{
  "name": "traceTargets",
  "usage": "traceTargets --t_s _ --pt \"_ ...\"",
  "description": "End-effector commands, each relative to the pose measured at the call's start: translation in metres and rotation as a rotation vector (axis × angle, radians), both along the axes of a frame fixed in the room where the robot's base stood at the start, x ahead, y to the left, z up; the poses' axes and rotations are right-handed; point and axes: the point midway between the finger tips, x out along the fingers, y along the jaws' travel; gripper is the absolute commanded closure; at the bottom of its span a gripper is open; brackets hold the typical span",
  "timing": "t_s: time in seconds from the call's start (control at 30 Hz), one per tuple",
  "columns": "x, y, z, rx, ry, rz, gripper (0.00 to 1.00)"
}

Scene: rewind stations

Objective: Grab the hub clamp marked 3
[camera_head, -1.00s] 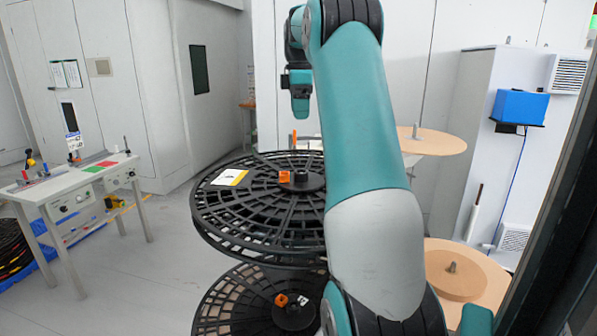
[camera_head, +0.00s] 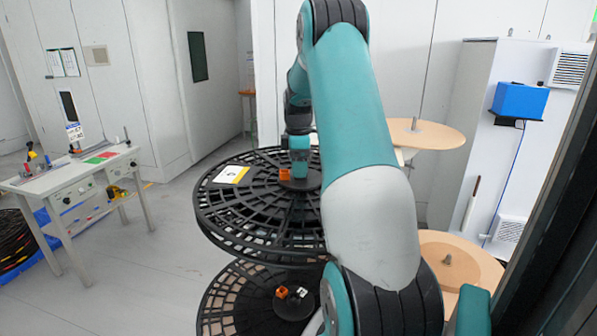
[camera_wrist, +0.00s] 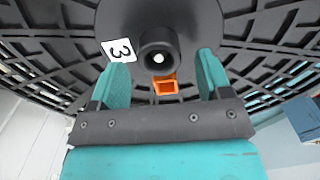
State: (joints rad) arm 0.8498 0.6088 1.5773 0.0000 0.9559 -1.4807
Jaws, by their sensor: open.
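In the wrist view the hub clamp marked 3 (camera_wrist: 158,40) is a black round knob with a bright centre, on a large black spoked reel (camera_wrist: 265,30). An orange lug (camera_wrist: 165,86) is beside it, and a white label reading 3 (camera_wrist: 120,50) lies to its left. My gripper (camera_wrist: 163,60) is open, its teal fingers on either side of the knob in the picture, not visibly touching it. In the head view my gripper (camera_head: 299,170) points down over the upper reel's hub, mostly hiding it; the orange lug (camera_head: 285,174) shows at its left.
A lower reel with another hub (camera_head: 293,304) and orange piece sits below the upper reel. Tan discs stand at right, near a cabinet with a blue box (camera_head: 520,101). A work table (camera_head: 78,176) stands at left, with clear floor between.

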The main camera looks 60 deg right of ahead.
Motion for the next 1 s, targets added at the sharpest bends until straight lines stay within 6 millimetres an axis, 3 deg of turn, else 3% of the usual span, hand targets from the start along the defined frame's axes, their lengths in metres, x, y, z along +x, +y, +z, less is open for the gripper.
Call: traceTargets --t_s 0.33,0.6,1.0 --pt "0.000 0.000 -0.010 0.000 0.000 0.000 0.31" --pt "0.000 0.000 -0.009 -0.002 -0.001 0.000 0.89" --pt "0.000 -0.001 0.001 -0.005 -0.004 0.000 0.89"
